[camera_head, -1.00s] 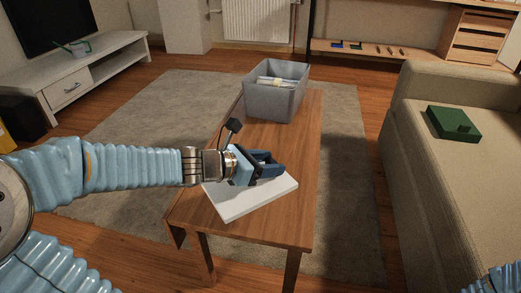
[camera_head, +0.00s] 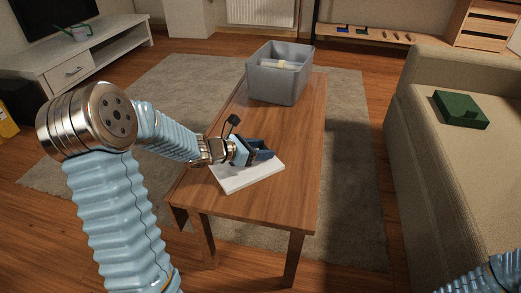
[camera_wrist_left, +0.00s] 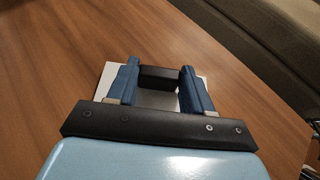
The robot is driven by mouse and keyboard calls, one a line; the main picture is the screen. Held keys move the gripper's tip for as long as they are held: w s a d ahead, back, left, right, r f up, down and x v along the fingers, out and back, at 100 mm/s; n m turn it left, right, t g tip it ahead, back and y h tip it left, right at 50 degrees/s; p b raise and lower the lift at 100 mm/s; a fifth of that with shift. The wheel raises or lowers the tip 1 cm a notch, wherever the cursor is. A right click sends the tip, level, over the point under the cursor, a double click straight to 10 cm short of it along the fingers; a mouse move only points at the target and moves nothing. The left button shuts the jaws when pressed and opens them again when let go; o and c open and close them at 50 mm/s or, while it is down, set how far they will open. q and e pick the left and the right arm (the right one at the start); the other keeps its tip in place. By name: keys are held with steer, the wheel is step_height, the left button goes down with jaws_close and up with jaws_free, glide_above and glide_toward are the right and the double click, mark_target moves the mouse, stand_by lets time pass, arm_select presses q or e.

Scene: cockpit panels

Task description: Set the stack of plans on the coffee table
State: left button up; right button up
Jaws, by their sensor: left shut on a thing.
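The stack of plans (camera_head: 248,178) is a flat white slab over the near half of the wooden coffee table (camera_head: 262,207). It looks level and on or very close to the tabletop; I cannot tell if it touches. My left gripper (camera_head: 262,150) is over its far part, shut on it. In the left wrist view, a dark block (camera_wrist_left: 158,77) sits between the blue fingers, with white edges of the stack (camera_wrist_left: 112,72) showing on both sides. The gripper body hides much of the stack. My right gripper is out of view.
A grey bin (camera_head: 278,82) with rolled papers stands on the table's far end. A beige sofa (camera_head: 425,160) with a green box (camera_head: 461,110) is at the right. A white TV bench (camera_head: 75,65) is at the left. The table's near edge is bare.

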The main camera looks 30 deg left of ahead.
arm_select(q)
steer(key=shift+f, duration=0.1)
steer(key=o, duration=1.1)
steer(key=shift+r, duration=0.2)
steer(key=p+v, duration=0.1)
steer(key=v, duration=1.1)
steer(key=shift+f, duration=0.1)
